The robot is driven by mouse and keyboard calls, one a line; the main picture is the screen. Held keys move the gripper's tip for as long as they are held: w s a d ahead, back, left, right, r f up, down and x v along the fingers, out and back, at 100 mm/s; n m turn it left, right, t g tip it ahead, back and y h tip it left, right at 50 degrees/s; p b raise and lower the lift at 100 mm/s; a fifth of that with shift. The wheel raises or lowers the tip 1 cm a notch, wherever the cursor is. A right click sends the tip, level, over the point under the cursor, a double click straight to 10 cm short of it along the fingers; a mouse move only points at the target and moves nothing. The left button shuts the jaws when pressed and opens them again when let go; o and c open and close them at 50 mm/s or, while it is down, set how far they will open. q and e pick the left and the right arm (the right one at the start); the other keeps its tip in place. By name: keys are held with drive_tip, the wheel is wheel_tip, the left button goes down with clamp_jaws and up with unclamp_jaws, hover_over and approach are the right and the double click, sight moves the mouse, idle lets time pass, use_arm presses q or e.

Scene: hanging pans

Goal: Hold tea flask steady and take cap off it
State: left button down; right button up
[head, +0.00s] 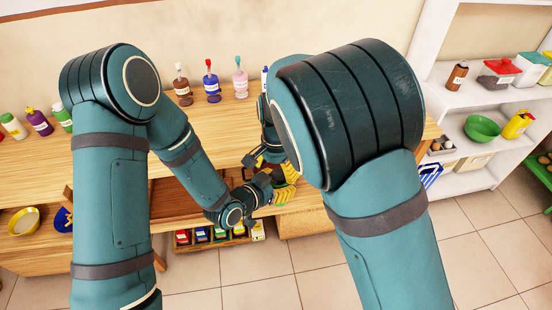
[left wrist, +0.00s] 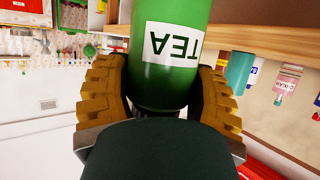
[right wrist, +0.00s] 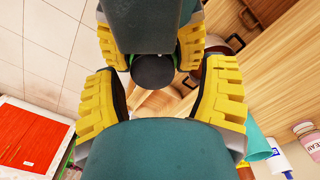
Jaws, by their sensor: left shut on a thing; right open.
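The green tea flask (left wrist: 172,75) with a white TEA label is between the yellow fingers of my left gripper (left wrist: 165,88), which is shut on it. The label reads upside down in the left wrist view. In the right wrist view a dark round end, apparently the flask's cap (right wrist: 153,72), faces my right gripper (right wrist: 163,85). The right gripper is open, its fingers on either side of the cap and seemingly apart from it. The left gripper's fingers (right wrist: 190,45) show just beyond. In the head view the flask is mostly hidden by the grippers.
Several bottles, including a blue one (head: 212,87), stand along the back of the wooden counter (head: 110,160). A low crate (head: 212,238) of colourful packs sits below the grippers. White shelves (head: 440,85) with a green bowl (head: 482,128) stand at right. Tiled floor lies in front.

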drive_tip(key=shift+f, duration=0.7)
clamp_jaws()
drive_tip(key=shift+c, duration=0.2)
unclamp_jaws()
drive_tip(key=shift+a, duration=0.1)
drive_tip(key=shift+r, duration=0.1)
